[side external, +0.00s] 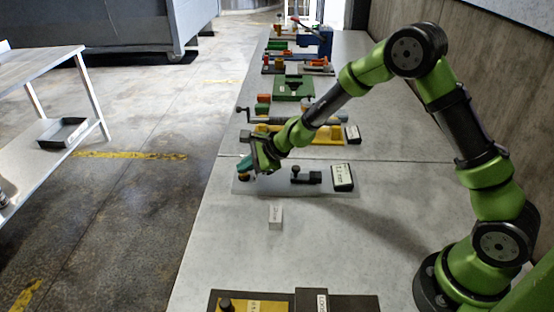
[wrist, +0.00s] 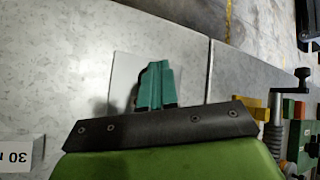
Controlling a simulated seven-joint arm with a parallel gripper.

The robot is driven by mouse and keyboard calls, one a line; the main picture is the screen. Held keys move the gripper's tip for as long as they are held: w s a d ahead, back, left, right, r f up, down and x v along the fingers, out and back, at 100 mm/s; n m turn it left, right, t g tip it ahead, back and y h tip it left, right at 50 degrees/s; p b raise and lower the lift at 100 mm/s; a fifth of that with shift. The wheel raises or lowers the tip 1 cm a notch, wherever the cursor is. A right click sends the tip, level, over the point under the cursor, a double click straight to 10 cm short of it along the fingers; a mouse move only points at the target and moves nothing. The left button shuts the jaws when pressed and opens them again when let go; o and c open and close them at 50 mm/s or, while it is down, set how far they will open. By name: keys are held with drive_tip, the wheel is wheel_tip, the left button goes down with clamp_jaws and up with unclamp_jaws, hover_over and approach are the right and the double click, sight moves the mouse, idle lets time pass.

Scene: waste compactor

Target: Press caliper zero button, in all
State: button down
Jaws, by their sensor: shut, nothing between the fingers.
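A small white labelled block (side external: 275,217) stands in front of the plate. A yellow fixture with a crank (side external: 325,136) lies close behind, and more stations line the bench beyond. Another station (side external: 250,302) is at the near edge. The bench's left edge is close to my gripper.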

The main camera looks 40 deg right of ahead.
sight(247, 175)
drive_tip(key=shift+r, duration=0.1)
idle(0.3)
drive_tip(key=shift+r, duration=0.8)
drive_tip(key=shift+r, duration=2.5)
